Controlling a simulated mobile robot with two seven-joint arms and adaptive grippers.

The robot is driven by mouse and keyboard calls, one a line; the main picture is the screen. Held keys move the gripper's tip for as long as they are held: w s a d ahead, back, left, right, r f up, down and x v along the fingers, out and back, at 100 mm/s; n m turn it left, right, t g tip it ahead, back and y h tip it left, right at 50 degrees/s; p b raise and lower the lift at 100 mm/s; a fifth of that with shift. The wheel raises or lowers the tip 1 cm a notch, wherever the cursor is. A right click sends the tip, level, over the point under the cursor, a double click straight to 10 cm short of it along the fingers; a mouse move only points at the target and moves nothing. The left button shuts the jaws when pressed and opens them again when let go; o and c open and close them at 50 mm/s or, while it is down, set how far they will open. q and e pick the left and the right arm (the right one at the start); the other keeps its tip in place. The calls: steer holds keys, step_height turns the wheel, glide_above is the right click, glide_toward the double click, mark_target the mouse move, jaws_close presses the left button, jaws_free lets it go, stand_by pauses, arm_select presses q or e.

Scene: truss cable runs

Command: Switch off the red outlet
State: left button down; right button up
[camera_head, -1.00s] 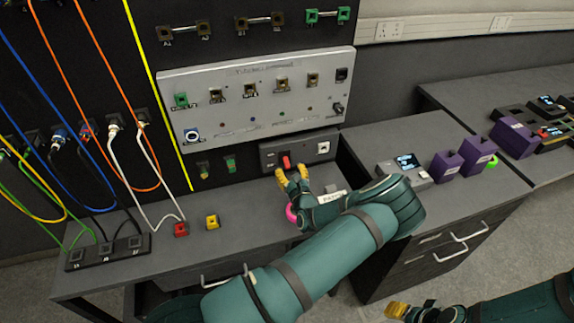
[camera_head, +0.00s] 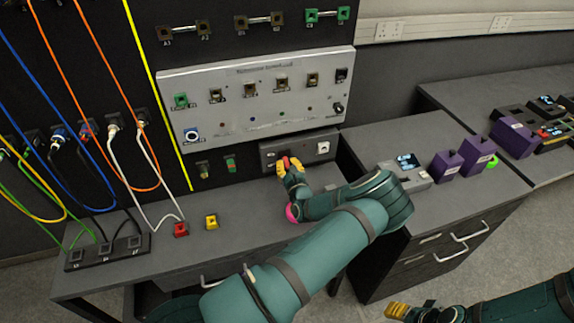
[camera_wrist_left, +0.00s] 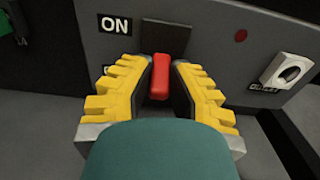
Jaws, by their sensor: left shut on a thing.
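The red outlet switch is a red lever (camera_head: 286,161) on a low grey box (camera_head: 269,155) below the silver panel. In the left wrist view the red lever (camera_wrist_left: 160,77) stands upright in a dark recess, beside an ON label (camera_wrist_left: 115,23). A second label below it is mostly hidden by a finger. My left gripper (camera_head: 291,168) is at the box with its yellow fingers shut on the lever, one on each side. It also shows in the left wrist view (camera_wrist_left: 160,65). My right gripper (camera_head: 397,310) is partly in view at the bottom right, away from the box; its opening is unclear.
Red (camera_head: 181,229) and yellow (camera_head: 211,222) blocks stand on the desk to the left. Several cables hang at the left. A grey device (camera_head: 404,172) and purple boxes (camera_head: 446,165) stand at the right.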

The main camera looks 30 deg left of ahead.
mark_target(287, 163)
arm_select(q)
steer(key=shift+f+t+y+b, duration=0.35)
steer(key=shift+t+b, duration=0.15)
steer(key=shift+b, duration=0.25)
steer(key=shift+w+a+y+b, duration=0.1)
steer(key=shift+y+b, duration=0.25)
steer(key=shift+y, duration=0.1)
steer(key=shift+r, duration=0.1)
steer(key=c, duration=0.9)
jaws_free()
step_height(287, 163, up, 10)
steer(key=shift+r, duration=0.1)
